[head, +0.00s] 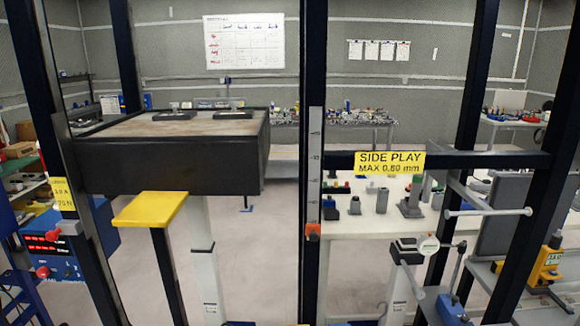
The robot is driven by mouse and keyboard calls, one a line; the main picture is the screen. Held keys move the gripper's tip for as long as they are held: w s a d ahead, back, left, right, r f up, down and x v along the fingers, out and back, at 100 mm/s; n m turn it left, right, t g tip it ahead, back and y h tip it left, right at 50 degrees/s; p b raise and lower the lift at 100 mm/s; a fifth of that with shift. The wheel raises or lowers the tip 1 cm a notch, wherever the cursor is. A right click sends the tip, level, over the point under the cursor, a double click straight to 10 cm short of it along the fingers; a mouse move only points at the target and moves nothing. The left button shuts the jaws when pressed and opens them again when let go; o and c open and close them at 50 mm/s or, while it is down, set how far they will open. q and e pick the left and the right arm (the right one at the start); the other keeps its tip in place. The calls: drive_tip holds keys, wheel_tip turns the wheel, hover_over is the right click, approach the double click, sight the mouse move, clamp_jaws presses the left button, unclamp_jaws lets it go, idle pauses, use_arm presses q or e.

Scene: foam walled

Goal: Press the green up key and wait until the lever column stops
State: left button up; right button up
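A white telescoping column (201,245) stands under a dark box-like platform (170,165) at the left; it may be the lifting column of the task. A blue control box (75,262) with red displays (40,236) and a red knob (42,271) is at the lower left, partly behind a dark post. I cannot make out a green up key on it. A vertical scale (314,170) with an orange pointer (312,231) near its lower end is on the middle black post. Neither of my grippers shows in the head view.
Black upright posts and a crossbar with a yellow "SIDE PLAY" sign (390,162) stand close in front. A yellow plate (150,209) tops a dark post. A white table (375,215) with small parts is behind. A dial gauge (428,244) and a yellow tool (546,266) are at right.

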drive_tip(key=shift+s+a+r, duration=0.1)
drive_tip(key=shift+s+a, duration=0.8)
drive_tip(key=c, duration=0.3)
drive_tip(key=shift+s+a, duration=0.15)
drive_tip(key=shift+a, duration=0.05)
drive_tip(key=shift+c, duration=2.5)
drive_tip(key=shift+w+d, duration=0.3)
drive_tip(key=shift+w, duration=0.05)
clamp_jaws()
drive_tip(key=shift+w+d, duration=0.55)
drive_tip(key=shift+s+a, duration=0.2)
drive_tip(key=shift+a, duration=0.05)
